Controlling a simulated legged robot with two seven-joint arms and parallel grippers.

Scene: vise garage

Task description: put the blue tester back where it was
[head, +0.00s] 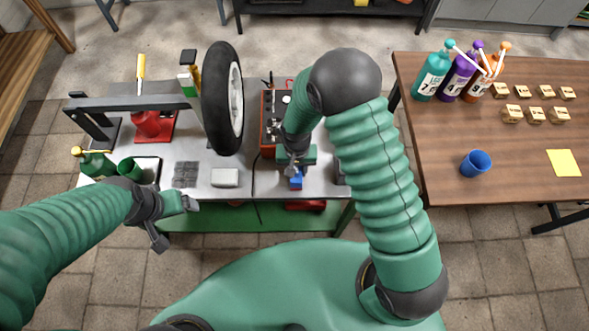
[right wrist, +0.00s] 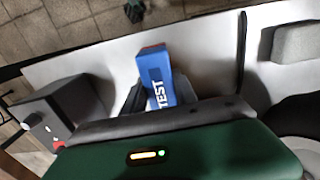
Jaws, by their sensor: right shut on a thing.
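The blue tester (head: 296,181) is at the front part of the grey workbench (head: 215,155), below my right gripper (head: 295,172) in the head view. In the right wrist view the tester (right wrist: 158,82) shows a white "TEST" label and a red far end. My right gripper (right wrist: 155,97) is shut on it, with dark fingers on both sides. I cannot tell whether the tester touches the bench top. My left gripper (head: 175,222) is empty, fingers apart, in front of the bench's left part.
A wheel (head: 223,98) stands mid-bench beside a red box (head: 268,125) partly behind my right arm. A pale block (head: 224,178) lies left of the tester; a dark box (right wrist: 62,112) is near it. A wooden table (head: 500,150) with bottles and a blue cup (head: 475,163) is at right.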

